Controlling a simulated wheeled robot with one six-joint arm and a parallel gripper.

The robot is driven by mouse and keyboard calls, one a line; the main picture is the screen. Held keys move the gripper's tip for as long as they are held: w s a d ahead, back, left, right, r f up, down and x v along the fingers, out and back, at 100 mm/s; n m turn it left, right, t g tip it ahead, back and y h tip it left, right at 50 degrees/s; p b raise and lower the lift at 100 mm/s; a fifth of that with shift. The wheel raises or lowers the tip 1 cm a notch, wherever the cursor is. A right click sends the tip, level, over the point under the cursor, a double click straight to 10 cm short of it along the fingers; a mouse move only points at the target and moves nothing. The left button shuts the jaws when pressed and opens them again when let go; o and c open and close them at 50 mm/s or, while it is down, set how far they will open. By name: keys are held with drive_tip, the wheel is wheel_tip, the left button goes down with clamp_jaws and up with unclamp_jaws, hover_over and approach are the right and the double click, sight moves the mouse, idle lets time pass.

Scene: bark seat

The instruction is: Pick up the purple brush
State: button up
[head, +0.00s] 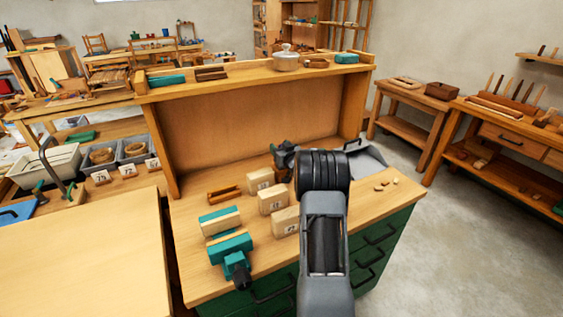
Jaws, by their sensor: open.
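I cannot make out a purple brush anywhere in the head view. My arm reaches up from the bottom over the workbench (190,280), and its thick black wrist joint hides part of the benchtop. A dark grey shape just left of that joint appears to be my gripper (284,158), partly covered by the wrist. Its jaws are open, and nothing shows between them. Whatever lies directly behind the wrist is hidden.
A grey dustpan-like item (367,161) and small wooden bits (382,187) lie right. A raised shelf (250,72) bounds the back. Floor (460,250) is clear at right.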

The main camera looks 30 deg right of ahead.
drive_tip(key=shift+w, duration=0.3)
clamp_jaws()
idle(0.4)
